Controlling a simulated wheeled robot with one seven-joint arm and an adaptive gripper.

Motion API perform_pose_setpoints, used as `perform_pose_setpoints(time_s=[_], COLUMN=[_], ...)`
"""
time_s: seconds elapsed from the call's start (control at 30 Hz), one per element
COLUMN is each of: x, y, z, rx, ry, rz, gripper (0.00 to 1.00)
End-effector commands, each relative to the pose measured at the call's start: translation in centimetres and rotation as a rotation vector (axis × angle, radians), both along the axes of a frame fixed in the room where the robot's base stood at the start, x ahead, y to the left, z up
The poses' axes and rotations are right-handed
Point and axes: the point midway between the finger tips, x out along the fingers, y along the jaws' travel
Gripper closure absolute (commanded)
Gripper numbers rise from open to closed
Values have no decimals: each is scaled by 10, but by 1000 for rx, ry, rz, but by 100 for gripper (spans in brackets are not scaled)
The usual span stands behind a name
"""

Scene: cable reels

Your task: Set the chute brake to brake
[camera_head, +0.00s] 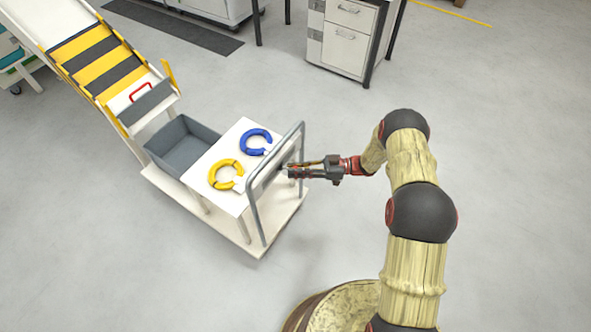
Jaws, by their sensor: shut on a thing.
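The chute (88,58) with yellow and black stripes slopes down from the upper left to the trolley. A red handle (139,92) stands near its lower end, and a small yellow lever (169,73) sticks up at its right edge. I cannot tell which of these is the brake, and no brake marking is readable. My gripper (287,171) is far to the right of the chute, at the trolley's grey push bar (272,158). Its fingers look closed around the bar, though the exact contact is small in the picture.
The trolley carries a grey bin (176,139) beneath the chute's end and a white table (221,150) with a blue ring (246,143) and a yellow ring (215,173), both open-sided. A white cabinet (345,45) stands at the back.

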Motion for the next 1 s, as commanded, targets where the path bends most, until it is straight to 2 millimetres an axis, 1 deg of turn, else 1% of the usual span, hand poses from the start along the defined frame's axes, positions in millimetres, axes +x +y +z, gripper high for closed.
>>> perform_pose_setpoints(time_s=[0.13,0.17,0.47,0.8,0.93,1.0], x=[1,1,1,1,1,2], y=[0,0,0,-2,-15,-27], z=[1,1,1,0,0,0], rx=[0,0,0,1,-1,-1], ry=[-3,-3,-2,-2,-3,-4], rz=[-1,-2,-2,-2,-4,-6], gripper=[100,80,62,62,62,62])
